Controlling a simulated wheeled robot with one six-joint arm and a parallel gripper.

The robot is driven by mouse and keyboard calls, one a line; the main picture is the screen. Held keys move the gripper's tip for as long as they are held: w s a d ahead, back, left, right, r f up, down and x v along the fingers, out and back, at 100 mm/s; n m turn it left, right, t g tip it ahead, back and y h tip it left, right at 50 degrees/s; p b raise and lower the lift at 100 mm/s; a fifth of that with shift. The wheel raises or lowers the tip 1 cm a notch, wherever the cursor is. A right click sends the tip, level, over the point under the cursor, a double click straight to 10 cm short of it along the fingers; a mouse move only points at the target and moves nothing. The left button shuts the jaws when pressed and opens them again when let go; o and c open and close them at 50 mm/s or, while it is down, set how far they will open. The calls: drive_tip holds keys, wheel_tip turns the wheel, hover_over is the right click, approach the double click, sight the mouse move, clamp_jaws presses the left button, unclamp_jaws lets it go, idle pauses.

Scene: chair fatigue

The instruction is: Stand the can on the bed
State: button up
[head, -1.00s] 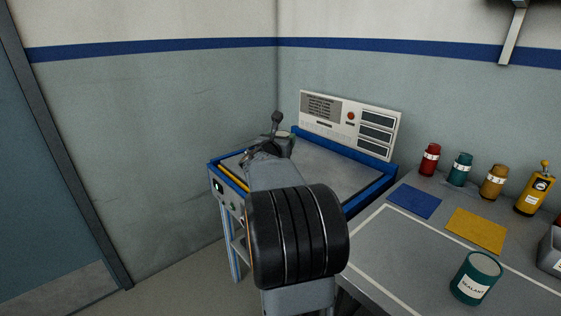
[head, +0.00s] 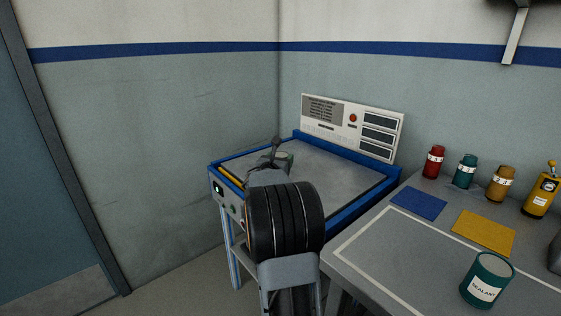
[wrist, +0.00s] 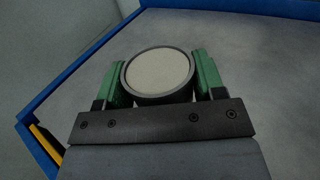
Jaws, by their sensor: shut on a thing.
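A round can (wrist: 158,76) with a pale grey top and a dark rim sits between the green fingers of my gripper (wrist: 160,60) in the wrist view. The gripper is shut on it, one finger at each side. In the head view the can (head: 285,157) shows only in part behind my arm, near the far left corner of the bed. The bed (head: 335,175) is a flat grey plate with a raised blue rim. The can looks upright and inside the rim. I cannot tell whether its base touches the plate; its underside is hidden.
A control panel (head: 352,125) stands at the back of the bed. The bench (head: 390,255) at right holds a sealant can (head: 487,281), red, teal and brown bottles, a yellow dispenser (head: 541,192), and blue and yellow mats. Most of the bed is clear.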

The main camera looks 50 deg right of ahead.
drive_tip(key=shift+r, duration=0.1)
drive_tip(key=o, duration=1.1)
drive_tip(key=shift+r, duration=0.15)
drive_tip(key=p+v, duration=0.1)
drive_tip(key=v, duration=1.1)
